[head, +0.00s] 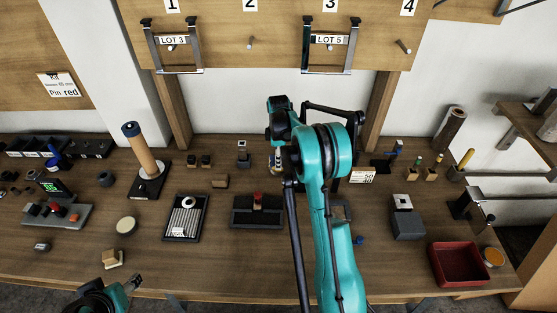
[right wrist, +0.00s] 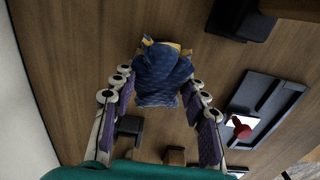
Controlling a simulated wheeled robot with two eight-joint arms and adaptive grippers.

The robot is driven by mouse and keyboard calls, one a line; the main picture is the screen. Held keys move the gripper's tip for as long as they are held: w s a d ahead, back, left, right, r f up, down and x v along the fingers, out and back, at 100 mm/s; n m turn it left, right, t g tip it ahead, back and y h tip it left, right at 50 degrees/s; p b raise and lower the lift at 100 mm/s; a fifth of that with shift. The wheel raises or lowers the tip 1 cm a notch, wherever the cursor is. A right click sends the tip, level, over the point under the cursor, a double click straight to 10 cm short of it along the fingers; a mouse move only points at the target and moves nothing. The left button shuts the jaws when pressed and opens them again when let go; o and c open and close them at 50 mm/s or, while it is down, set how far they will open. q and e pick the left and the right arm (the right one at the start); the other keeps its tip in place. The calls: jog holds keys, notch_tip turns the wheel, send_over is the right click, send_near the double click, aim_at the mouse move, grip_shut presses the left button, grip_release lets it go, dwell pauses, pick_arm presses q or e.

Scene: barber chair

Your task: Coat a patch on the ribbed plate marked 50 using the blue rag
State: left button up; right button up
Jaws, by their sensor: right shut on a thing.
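The blue rag (right wrist: 163,78) is a dark blue bundle with yellowish bits at its far end. It sits between the purple-padded fingers of my right gripper (right wrist: 163,105), which is shut on it. In the head view my right gripper (head: 277,163) hangs above the back middle of the bench, and the rag is hard to make out there. A dark-framed ribbed plate (head: 184,225) lies left of my right gripper and nearer the front edge. A pale ring rests on it, and its small label is too small to read. My left gripper (head: 132,283) is at the lower left; its jaw opening is unclear.
A dark tray with a red-knobbed piece (head: 257,200) lies right of the plate. A brown roller on a stand (head: 143,150) rises behind it at left. A round tan disc (head: 126,225) lies to its left. A red bin (head: 459,263) stands at front right.

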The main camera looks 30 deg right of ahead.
jog(key=shift+r+p, duration=1.5)
jog(key=shift+r, duration=1.4)
jog(key=s+a+f+m, duration=0.1)
jog(key=s+a+m, duration=0.2)
jog(key=s+a, duration=0.2)
jog(key=s+a+f+m+b, duration=0.1)
jog(key=s+a+m, duration=0.3)
jog(key=a, duration=0.5)
jog(key=s+a+f+m+b, duration=0.1)
jog(key=s+a+m, duration=0.3)
jog(key=s+a, duration=0.3)
jog(key=shift+s, duration=0.3)
jog(key=shift+s+a+f+m, duration=0.1)
jog(key=shift+s+a+m, duration=0.15)
jog(key=shift+s+m, duration=0.1)
